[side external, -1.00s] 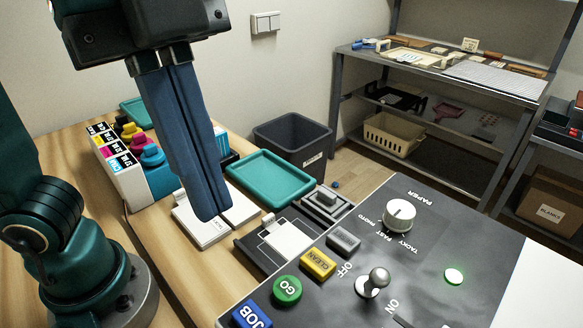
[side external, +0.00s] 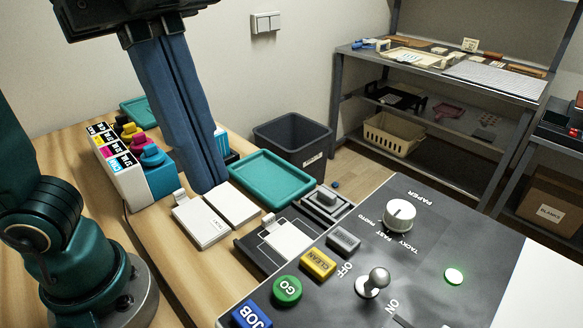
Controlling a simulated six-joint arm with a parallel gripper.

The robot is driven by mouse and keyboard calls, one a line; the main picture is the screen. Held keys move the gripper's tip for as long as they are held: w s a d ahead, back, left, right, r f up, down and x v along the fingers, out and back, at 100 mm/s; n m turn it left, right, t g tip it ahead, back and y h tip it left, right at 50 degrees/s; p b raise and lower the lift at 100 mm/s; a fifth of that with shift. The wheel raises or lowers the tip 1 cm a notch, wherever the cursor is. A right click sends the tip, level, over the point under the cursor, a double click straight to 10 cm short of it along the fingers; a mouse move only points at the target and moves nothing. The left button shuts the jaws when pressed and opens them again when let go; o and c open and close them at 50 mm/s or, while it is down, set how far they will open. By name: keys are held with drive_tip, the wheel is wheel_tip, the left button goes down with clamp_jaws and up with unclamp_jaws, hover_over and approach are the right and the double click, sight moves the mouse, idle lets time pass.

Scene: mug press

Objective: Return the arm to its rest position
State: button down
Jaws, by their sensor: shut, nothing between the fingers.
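My gripper (side external: 208,186) is in the upper left of the side external view. Its long blue fingers point down and are closed together, with nothing between them. The fingertips are above and behind two white pads (side external: 201,222) on the wooden table. The fingers partly hide the ink bottles' holder and a blue-and-white box behind them. My arm's dark green base stands at the lower left.
A control panel (side external: 460,222) with buttons and knobs fills the lower right. A teal tray (side external: 273,180) and a black press bed (side external: 250,246) lie near the fingers. Ink bottles (side external: 140,146) stand behind left. A grey bin (side external: 292,137) stands beyond the table.

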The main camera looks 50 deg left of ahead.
drive_tip(key=w+a+f+n+t+y, duration=0.3)
drive_tip(key=a+f+n+t, duration=0.2)
drive_tip(key=a+f+n, duration=0.8)
drive_tip(key=a+n, duration=0.1)
drive_tip(key=n, duration=0.3)
drive_tip(key=shift+w+f+n+y, duration=0.2)
drive_tip(key=shift+n+y, duration=0.1)
drive_tip(key=c, duration=1)
unclamp_jaws()
drive_tip(key=shift+a, duration=0.1)
drive_tip(key=o, duration=0.5)
drive_tip(key=shift+s+f, duration=0.1)
drive_tip(key=shift+s, duration=0.25)
drive_tip(key=o, duration=0.5)
drive_tip(key=shift+s+d+r+n+g+h, duration=0.25)
drive_tip(key=shift+d+r+n+g+h, duration=0.2)
drive_tip(key=shift+d, duration=0.25)
drive_tip(key=w+d+r+n+g+h, duration=0.3)
drive_tip(key=w+d+n+g+h, duration=0.1)
drive_tip(key=w+n+g+h, duration=0.35)
drive_tip(key=w+a+f+n+t+h, duration=0.3)
drive_tip(key=w+a+f+n+h, duration=0.3)
drive_tip(key=a+f+n+h, duration=0.4)
drive_tip(key=d, duration=0.9)
drive_tip(key=shift+w+d, duration=0.2)
drive_tip(key=shift+d, duration=0.15)
